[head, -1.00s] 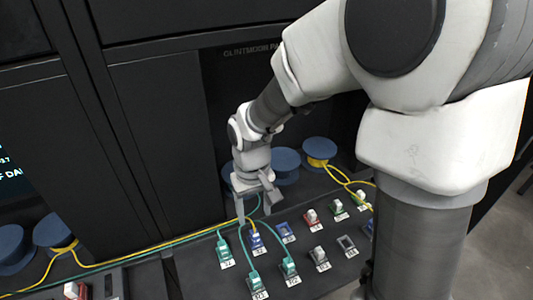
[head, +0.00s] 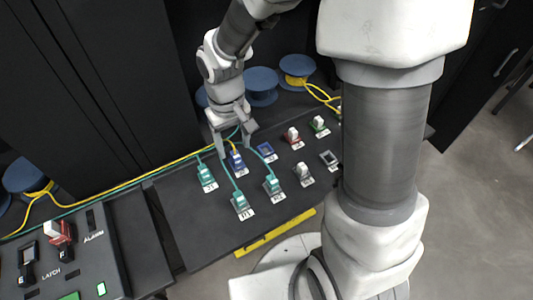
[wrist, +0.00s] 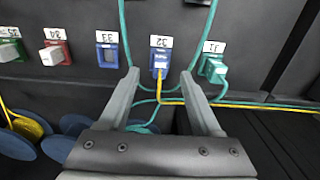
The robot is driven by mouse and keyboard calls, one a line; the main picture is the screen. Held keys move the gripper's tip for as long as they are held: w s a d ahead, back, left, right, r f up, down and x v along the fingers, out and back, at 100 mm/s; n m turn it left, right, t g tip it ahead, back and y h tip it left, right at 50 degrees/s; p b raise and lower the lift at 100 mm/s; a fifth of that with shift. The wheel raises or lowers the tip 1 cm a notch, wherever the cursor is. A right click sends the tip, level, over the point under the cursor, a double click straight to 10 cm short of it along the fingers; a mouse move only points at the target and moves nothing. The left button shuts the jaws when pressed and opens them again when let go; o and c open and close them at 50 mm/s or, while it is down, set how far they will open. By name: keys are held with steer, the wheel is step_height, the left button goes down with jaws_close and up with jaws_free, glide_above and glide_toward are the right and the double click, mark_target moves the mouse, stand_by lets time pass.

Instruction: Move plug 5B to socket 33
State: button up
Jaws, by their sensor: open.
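A blue plug with a yellow cable (head: 236,160) sits in socket 32; no 5B mark is readable on it. In the wrist view this blue plug (wrist: 160,63) is under an upside-down 32 label. Socket 33 (wrist: 108,52) is an empty blue frame just left of it in the wrist view. In the head view socket 33 (head: 265,151) is right of the plug. My gripper (wrist: 160,75) is open, its fingertips on either side of the blue plug with gaps between. In the head view my gripper (head: 236,142) is over the plug.
Teal plugs (head: 206,177) with teal cables stand close by; one teal plug (wrist: 213,68) is near a finger in the wrist view. Teal cable passes close to both fingers. A red socket with a white plug (wrist: 56,53) lies past socket 33. Cable spools (head: 261,85) stand behind.

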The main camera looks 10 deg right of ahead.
mark_target(235, 154)
step_height(235, 154, down, 4)
steer(key=shift+f+b, duration=0.15)
steer(key=shift+b, duration=1.05)
jaws_close()
stand_by(1.1)
steer(key=shift+r+p, duration=2.45)
steer(key=shift+r, duration=0.65)
steer(key=shift+a, duration=0.1)
